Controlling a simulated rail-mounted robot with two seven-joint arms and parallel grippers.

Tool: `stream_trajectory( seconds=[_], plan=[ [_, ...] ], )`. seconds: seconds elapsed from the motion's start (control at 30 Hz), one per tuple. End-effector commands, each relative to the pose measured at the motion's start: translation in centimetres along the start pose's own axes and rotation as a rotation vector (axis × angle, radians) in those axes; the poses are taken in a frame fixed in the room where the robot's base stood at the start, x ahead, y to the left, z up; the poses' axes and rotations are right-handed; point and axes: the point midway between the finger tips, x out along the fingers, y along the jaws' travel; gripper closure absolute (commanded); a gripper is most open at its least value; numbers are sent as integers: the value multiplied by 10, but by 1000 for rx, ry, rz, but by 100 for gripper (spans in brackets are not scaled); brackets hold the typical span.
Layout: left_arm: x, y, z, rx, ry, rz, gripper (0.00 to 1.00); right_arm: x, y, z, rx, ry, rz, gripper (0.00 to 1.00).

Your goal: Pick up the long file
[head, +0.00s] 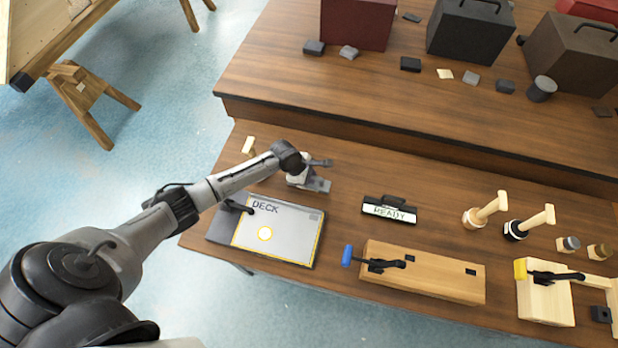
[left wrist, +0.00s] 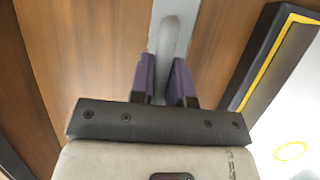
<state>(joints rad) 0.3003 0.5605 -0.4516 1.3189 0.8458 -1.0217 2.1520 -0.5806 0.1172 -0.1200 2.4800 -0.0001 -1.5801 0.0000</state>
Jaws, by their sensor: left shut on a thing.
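My left gripper (head: 318,176) is low over the table, just behind the board marked DECK. In the left wrist view its two purple fingers (left wrist: 163,82) close on a long, flat grey piece, which looks like the long file (left wrist: 174,22). It runs up out of the top of that view, and its lower end is hidden between the fingers. In the head view the arm and gripper hide most of it, so I cannot tell whether it touches the table. My right gripper is not in view.
The DECK board (head: 285,228) with a black clamp lies in front of the gripper. A READY sign (head: 389,210) stands to the right. A clamped wooden block (head: 430,275) and two mallets (head: 485,210) are further right. A raised shelf (head: 400,110) with boxes runs behind.

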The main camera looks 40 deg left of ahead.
Motion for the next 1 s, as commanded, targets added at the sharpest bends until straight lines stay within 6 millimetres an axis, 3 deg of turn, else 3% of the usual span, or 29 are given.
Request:
stream_trajectory(
  seconds=[0.33,0.7,1.0],
  plan=[
    [-40,10,20,2,-5,4,100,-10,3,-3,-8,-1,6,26],
    [-47,26,102,1,-7,3,100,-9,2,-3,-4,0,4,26],
    [-51,34,139,0,-4,2,100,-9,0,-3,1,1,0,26]
  ],
)
